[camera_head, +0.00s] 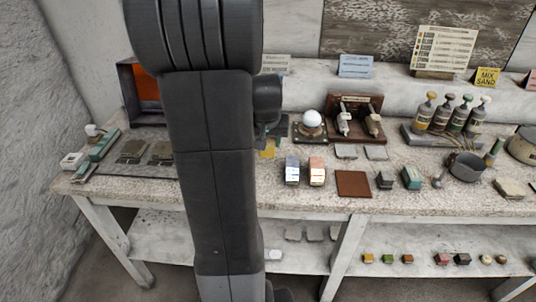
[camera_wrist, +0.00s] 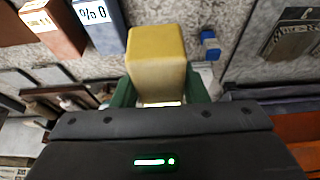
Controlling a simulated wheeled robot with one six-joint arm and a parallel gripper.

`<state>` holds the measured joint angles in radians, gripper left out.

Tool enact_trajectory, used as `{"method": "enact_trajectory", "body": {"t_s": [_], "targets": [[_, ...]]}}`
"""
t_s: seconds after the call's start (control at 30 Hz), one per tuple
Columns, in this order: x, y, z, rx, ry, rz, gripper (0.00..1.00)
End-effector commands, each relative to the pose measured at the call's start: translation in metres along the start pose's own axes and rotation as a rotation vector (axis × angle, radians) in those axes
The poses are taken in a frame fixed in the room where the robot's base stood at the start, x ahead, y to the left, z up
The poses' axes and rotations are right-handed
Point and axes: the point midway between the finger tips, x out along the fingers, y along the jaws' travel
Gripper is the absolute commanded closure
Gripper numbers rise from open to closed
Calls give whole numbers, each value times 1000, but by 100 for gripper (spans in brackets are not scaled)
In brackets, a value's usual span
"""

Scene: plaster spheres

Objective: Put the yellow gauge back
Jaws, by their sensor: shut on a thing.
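The yellow gauge (camera_wrist: 156,60) is a block with a yellow top and a paler cream front side. My gripper (camera_wrist: 160,92) is shut on it, with a green finger on each side. In the head view only a bit of the yellow gauge (camera_head: 267,150) shows below my gripper (camera_head: 268,132), over the worktable. My dark arm hides much of that area, so I cannot tell whether the gauge touches the tabletop.
On the worktable (camera_head: 225,212), a white-and-blue block (camera_head: 292,171) and an orange-brown block (camera_head: 317,171) stand right of my gripper. A white sphere (camera_head: 312,118) sits on a dark base behind them. A flat brown plate (camera_head: 353,184) lies further right.

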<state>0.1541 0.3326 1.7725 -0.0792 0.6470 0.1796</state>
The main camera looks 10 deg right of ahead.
Motion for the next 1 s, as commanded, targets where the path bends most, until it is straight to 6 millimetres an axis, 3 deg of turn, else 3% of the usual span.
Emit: {"method": "enact_trajectory", "body": {"t_s": [0.3, 0.63, 1.0], "targets": [[49, 0, 21, -1, -5, 0, 78], [84, 0, 36, -1, -5, 1, 78], [92, 0, 38, 0, 0, 0, 78]]}}
